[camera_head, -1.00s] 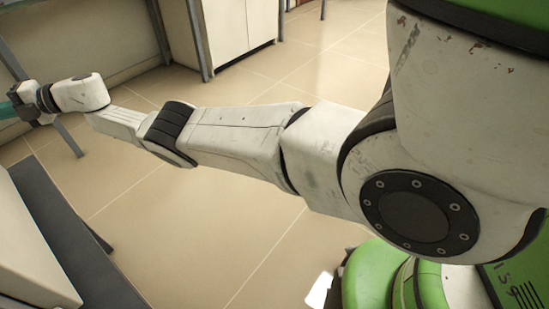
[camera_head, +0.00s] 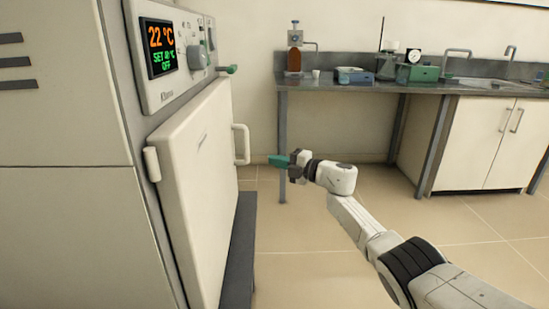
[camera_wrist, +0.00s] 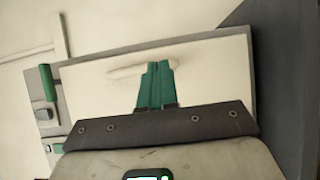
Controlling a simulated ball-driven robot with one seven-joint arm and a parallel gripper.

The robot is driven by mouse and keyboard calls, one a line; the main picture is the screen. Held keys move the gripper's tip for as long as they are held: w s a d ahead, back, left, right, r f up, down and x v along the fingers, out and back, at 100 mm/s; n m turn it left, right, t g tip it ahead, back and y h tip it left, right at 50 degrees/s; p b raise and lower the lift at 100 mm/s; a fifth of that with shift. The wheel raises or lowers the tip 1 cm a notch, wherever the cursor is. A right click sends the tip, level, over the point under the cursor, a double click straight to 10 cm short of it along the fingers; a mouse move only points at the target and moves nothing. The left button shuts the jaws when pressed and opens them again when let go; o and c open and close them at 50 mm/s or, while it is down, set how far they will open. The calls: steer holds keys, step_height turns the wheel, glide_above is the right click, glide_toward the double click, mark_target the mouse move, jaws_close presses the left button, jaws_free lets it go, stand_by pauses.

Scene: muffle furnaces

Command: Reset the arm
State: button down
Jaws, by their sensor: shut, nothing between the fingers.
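My gripper (camera_head: 279,161) reaches out in front of the furnace, near the door handle in the picture, with a gap between them. Its green fingers point left toward the furnace. In the wrist view the fingers (camera_wrist: 157,84) are pressed together with nothing between them. The white arm runs from the lower right up to the gripper, bent along the way.
A muffle furnace (camera_head: 62,120) stands at left, its display (camera_head: 160,48) reading 22 °C and OFF. Its door (camera_head: 195,190) looks shut, with a white handle (camera_head: 241,145). A lab bench (camera_head: 350,84) with instruments stands behind. Floor between is clear.

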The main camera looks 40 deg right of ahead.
steer(key=s+d+p, duration=0.1)
steer(key=s+d, duration=0.4)
steer(key=s, duration=0.1)
steer(key=shift+d+p, duration=0.35)
